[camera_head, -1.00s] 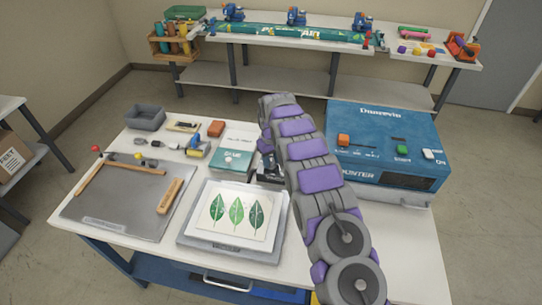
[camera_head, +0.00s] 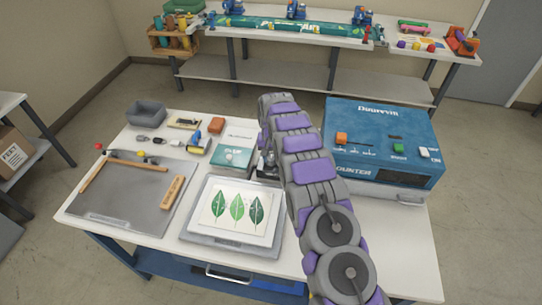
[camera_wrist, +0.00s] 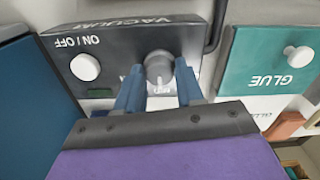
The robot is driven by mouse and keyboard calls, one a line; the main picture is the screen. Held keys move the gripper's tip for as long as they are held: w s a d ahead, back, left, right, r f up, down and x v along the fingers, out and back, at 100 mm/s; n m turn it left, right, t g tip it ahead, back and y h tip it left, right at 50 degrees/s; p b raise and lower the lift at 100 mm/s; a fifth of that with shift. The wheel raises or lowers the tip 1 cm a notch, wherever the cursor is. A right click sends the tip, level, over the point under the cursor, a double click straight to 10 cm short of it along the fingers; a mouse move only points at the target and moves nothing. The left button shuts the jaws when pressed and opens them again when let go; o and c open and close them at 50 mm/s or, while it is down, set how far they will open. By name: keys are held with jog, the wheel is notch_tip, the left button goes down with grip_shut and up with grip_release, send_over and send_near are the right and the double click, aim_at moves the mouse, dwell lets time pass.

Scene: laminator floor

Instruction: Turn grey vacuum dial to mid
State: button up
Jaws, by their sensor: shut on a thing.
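The grey vacuum dial (camera_wrist: 158,66) sits on the dark vacuum box (camera_wrist: 115,48) in the wrist view. A white mark on the dial's lower rim points down at a small, partly hidden label. My gripper (camera_wrist: 159,75) is shut on the dial, one blue finger on each side. The other labels around the dial are mostly hidden by the fingers. In the head view my arm hides the dial, and only a bit of the dark box shows beside the arm.
A white on/off knob (camera_wrist: 85,66) sits left of the dial, with a green patch below it. The teal glue box (camera_wrist: 268,60) with a white knob is to the right. A blue machine (camera_head: 382,140) stands right of my arm, and a leaf print (camera_head: 237,208) lies in front.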

aim_at(270, 158)
dwell(0.4)
jog(key=o, duration=1)
jog(key=shift+a, duration=0.1)
notch_tip(270, 158, up, 17)
jog(key=shift+r+p, duration=0.15)
jog(key=shift+p, duration=0.6)
